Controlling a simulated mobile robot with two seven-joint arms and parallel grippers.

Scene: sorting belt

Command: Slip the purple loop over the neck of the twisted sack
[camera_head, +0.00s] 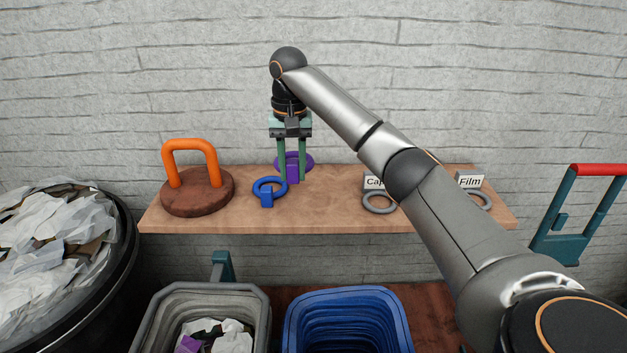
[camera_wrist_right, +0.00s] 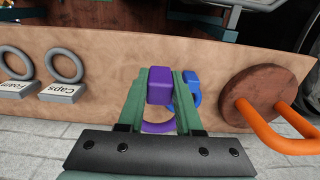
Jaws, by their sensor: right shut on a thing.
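The purple loop (camera_head: 305,161) is a ring with a block-like tab, over the back of the wooden shelf. My right gripper (camera_head: 292,178) reaches down from above and is shut on the loop's tab. In the right wrist view the purple tab (camera_wrist_right: 160,85) sits between the two green fingers (camera_wrist_right: 160,95), and part of the ring (camera_wrist_right: 158,127) shows below it. I cannot tell whether the loop touches the shelf or hangs just above it. I see no sack with a twisted neck in either view. My left gripper is not in view.
A blue loop (camera_head: 269,189) lies close beside the gripper. An orange handle (camera_head: 190,146) stands on a round brown base (camera_head: 197,200). Grey rings (camera_head: 379,203) with labels lie right. Below are a grey bin (camera_head: 150,318), a blue bin (camera_head: 345,297) and a black tub (camera_head: 127,232) of scraps.

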